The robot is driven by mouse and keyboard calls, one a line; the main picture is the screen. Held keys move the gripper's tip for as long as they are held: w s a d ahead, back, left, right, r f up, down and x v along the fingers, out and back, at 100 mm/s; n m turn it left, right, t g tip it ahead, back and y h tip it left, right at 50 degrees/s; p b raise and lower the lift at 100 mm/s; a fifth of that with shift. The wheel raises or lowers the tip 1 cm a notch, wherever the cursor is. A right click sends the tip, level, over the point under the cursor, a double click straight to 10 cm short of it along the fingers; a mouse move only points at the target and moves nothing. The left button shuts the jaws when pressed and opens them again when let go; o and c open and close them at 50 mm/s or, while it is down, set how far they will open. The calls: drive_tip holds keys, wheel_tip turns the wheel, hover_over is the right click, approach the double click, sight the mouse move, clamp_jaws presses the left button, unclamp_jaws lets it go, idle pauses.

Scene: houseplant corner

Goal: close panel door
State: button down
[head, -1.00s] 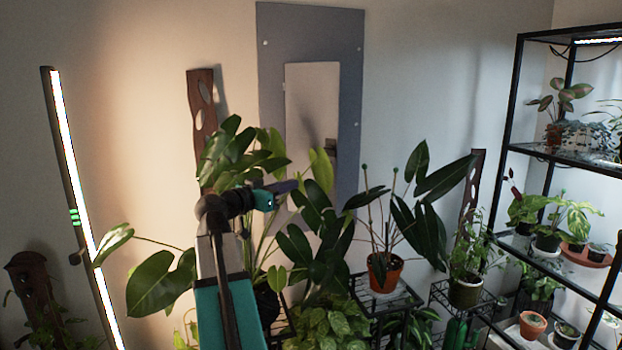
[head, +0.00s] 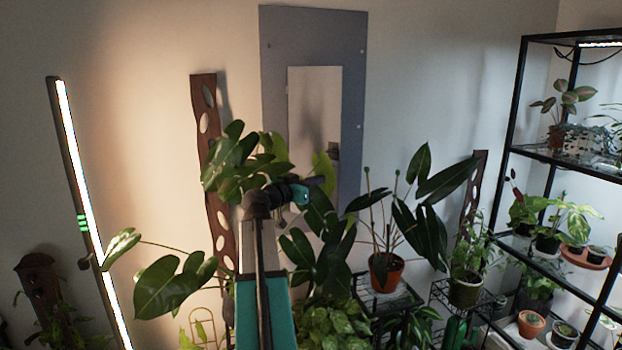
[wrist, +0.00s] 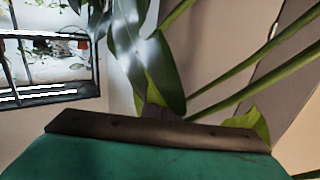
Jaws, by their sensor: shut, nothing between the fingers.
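The panel is a tall blue-grey metal plate (head: 274,120) on the back wall. Its pale door (head: 313,100) is a narrow upright rectangle in the middle, with a small dark latch at its right side. I cannot tell how far the door stands from flush; leaves and my arm hide its lower part. My gripper (head: 322,182) is shut and empty, appearing in front of the door's lower part among leaves. In the wrist view its dark front edge (wrist: 160,132) spans the bottom, with a slanting grey surface (wrist: 285,60), perhaps the panel, at upper right.
Large leaves (head: 237,165) and stems crowd around my arm, and a big leaf (wrist: 145,65) is close in the wrist view. A lit lamp bar (head: 85,200) stands at left. Potted plants (head: 385,270) on wire stands and a black shelf (head: 515,120) fill the right.

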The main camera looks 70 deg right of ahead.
drive_tip(key=shift+p+x, duration=0.3)
drive_tip(key=shift+x, duration=0.75)
